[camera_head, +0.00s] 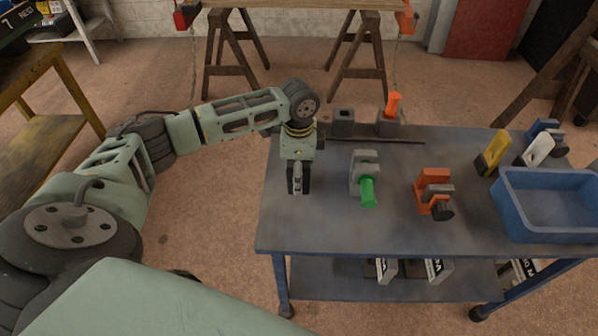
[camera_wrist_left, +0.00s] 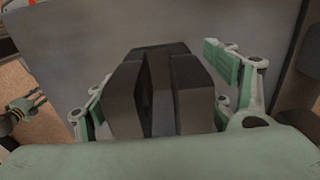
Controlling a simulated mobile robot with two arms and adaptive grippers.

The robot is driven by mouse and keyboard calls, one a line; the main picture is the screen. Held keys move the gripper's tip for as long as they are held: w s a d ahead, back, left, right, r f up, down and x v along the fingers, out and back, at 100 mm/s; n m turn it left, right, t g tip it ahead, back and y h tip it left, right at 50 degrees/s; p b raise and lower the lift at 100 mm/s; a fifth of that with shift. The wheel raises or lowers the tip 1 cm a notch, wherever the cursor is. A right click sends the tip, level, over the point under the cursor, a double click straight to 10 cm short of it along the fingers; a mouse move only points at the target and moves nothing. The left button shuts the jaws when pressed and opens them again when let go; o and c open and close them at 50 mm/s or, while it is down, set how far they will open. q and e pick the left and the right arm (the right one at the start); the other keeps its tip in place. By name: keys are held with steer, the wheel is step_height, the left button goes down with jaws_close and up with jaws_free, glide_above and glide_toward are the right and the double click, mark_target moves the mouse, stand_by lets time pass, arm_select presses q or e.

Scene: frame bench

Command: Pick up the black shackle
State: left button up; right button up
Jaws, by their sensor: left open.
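The black shackle (camera_wrist_left: 190,92) fills the middle of the left wrist view as a dark, slotted block with two upright arms. My left gripper (camera_head: 298,187) points down at the left part of the blue-grey bench (camera_head: 330,215) in the head view. In the wrist view its green and grey fingers stand apart on either side of the shackle, and it is open. I cannot tell whether either finger touches the shackle. In the head view the gripper mostly hides the shackle. My right gripper is not in view.
A grey shackle with a green pin (camera_head: 368,190) stands right of the gripper, then an orange one (camera_head: 432,185). Yellow (camera_head: 494,152), white (camera_head: 539,148) and blue pieces stand at the back right. A blue tray (camera_head: 550,235) occupies the right end. A grey block with an orange pin (camera_head: 388,122) stands behind.

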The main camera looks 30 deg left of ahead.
arm_select(q)
steer(key=shift+c, duration=0.7)
steer(key=shift+r, duration=0.1)
steer(key=c, duration=1.7)
